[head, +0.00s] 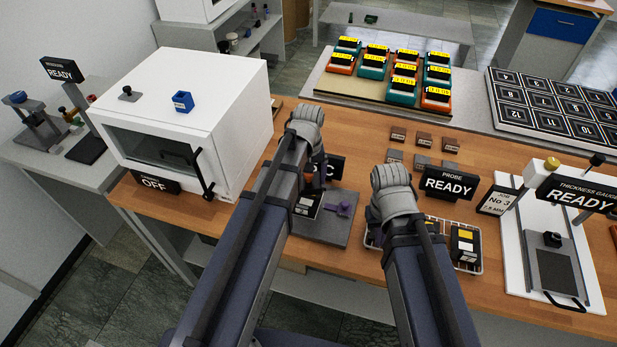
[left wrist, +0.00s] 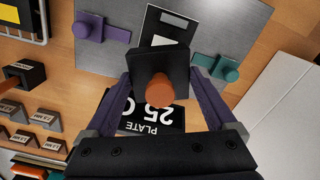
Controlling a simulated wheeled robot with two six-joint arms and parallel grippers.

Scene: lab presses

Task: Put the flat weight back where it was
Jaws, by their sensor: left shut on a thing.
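In the left wrist view the flat weight (left wrist: 150,61) is a black square slab with a copper-coloured knob. The purple fingers of my left gripper (left wrist: 172,88) are shut on it, one at each side. Below it is a grey metal plate (left wrist: 255,20), with a black sign (left wrist: 160,118) reading "PLATE 25 C".
A purple clamp (left wrist: 88,27) and a teal clamp (left wrist: 224,68) are on the plate. A wire tray (head: 478,268) with dark blocks stands right of it. A white oven (head: 205,95) is at left, a thickness gauge (head: 507,250) at right. Small labelled blocks (head: 423,138) lie behind.

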